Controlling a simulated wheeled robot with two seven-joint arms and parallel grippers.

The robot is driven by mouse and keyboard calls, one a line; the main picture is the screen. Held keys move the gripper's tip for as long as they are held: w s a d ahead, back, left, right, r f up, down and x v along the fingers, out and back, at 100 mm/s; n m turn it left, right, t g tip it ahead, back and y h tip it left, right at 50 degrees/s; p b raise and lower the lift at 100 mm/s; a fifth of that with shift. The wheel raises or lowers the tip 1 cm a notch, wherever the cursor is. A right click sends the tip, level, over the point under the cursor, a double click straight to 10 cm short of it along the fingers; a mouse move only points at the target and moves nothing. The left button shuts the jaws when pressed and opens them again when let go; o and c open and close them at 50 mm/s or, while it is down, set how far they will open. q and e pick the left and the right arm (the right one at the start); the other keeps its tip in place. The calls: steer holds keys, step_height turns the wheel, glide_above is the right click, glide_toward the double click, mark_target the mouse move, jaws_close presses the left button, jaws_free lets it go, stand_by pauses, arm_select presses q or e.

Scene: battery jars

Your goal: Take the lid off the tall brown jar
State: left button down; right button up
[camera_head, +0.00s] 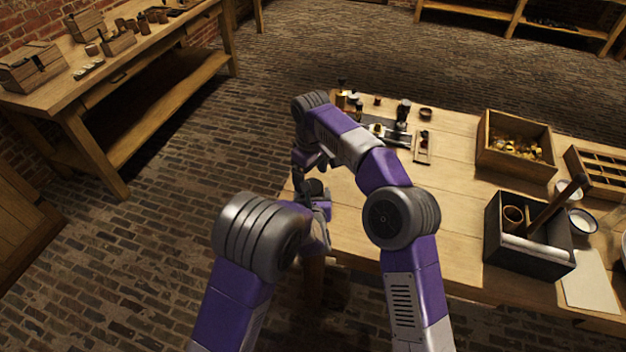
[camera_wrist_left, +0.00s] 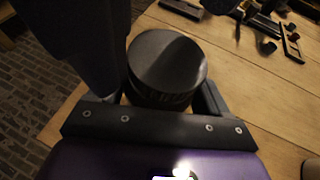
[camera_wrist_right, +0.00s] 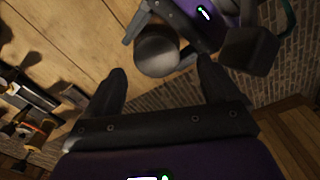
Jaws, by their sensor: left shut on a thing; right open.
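The tall jar's round black lid (camera_head: 313,187) is at the table's left edge in the head view. In the left wrist view the lid (camera_wrist_left: 168,60) shows its flat top and ribbed side. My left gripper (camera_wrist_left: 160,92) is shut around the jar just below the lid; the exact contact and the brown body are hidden. My right gripper (camera_wrist_right: 160,66) is open and empty, its fingers pointing toward the lid (camera_wrist_right: 157,48), which appears beyond and between the fingertips. In the head view my right arm partly covers this area.
On the table (camera_head: 450,190), small bottles and tools stand at the back left. A wooden crate (camera_head: 484,140) of small parts and a black caddy (camera_head: 503,253) with a cup stand on the right, near a white bowl (camera_head: 583,222). The middle of the table is clear.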

mark_target(312, 186)
arm_select(q)
steer(key=shift+a, duration=0.1)
arm_select(e)
steer(key=shift+r, duration=0.5)
steer(key=shift+d+r, duration=0.1)
steer(key=shift+c, duration=1.3)
steer(key=m, duration=0.3)
steer(key=shift+d+m, duration=0.15)
steer(key=shift+m, duration=0.25)
steer(key=shift+r+m, duration=0.2)
steer(key=shift+m, duration=0.8)
steer(key=m, duration=0.2)
steer(key=r+m, duration=0.1)
steer(key=shift+r+m, duration=0.1)
steer(key=shift+m, duration=0.3)
steer(key=r+m, duration=0.1)
steer(key=m, duration=0.2)
steer(key=shift+r+m, duration=0.35)
steer(key=shift+m, duration=0.05)
steer(key=shift+f, duration=3.95)
